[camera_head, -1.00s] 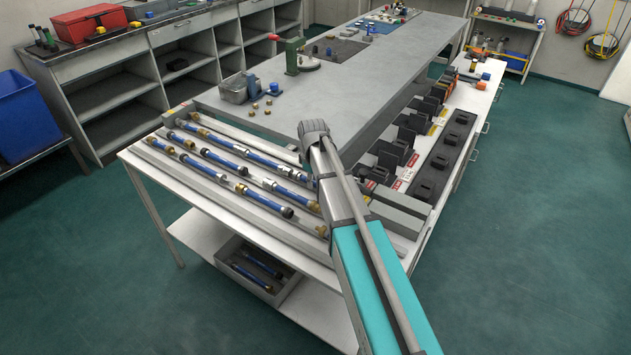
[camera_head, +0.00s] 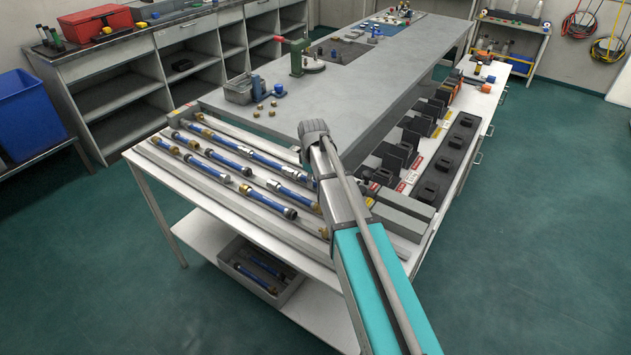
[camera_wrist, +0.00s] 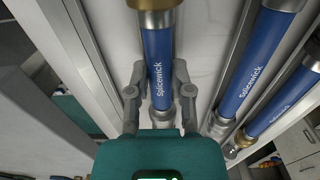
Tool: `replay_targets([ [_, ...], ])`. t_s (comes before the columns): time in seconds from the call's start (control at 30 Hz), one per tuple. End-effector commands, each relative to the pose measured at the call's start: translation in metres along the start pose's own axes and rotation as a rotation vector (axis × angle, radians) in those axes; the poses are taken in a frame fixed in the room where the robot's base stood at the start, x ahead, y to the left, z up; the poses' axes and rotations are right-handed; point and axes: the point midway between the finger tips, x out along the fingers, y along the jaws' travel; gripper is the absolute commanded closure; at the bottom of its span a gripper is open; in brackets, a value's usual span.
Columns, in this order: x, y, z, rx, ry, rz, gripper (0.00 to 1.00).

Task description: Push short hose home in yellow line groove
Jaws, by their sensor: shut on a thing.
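A blue hose (camera_wrist: 158,50) with white lettering, a brass fitting at its far end and a silver fitting near my palm, lies between my gripper's fingers in the wrist view. My gripper (camera_wrist: 160,76) is shut on this hose. A pale channel runs under and beside it; I cannot tell whether the hose touches its bottom. More blue hoses (camera_wrist: 249,75) lie to the right, past metal rails. In the head view, several blue hoses (camera_head: 213,155) lie in rows on the grooved rack (camera_head: 205,180). My gripper is hidden there behind my arm. Which groove is the yellow line is unclear.
A grey raised bench top (camera_head: 360,90) stands behind the rack, with a green fixture (camera_head: 297,58) and small brass parts on it. Black holders (camera_head: 400,155) line its right side. A bin with hoses (camera_head: 262,272) sits on the lower shelf. Open floor lies left and right.

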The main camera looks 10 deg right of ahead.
Motion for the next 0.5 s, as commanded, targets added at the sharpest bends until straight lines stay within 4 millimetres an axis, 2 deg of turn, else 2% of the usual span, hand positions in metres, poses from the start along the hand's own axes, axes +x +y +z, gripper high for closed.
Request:
replay_targets([
  [0.2,0.0000,0.0001,-0.0034,0.000,0.000,0.000,1.00],
  [0.23,0.0000,0.0001,-0.0030,0.000,0.000,0.000,0.66],
  [0.4,0.0000,0.0002,-0.0027,0.000,0.000,0.000,0.34],
  [0.43,0.0000,0.0002,-0.0027,0.000,0.000,0.000,0.31],
  [0.5,0.0000,0.0002,-0.0026,0.000,0.000,0.000,0.31],
])
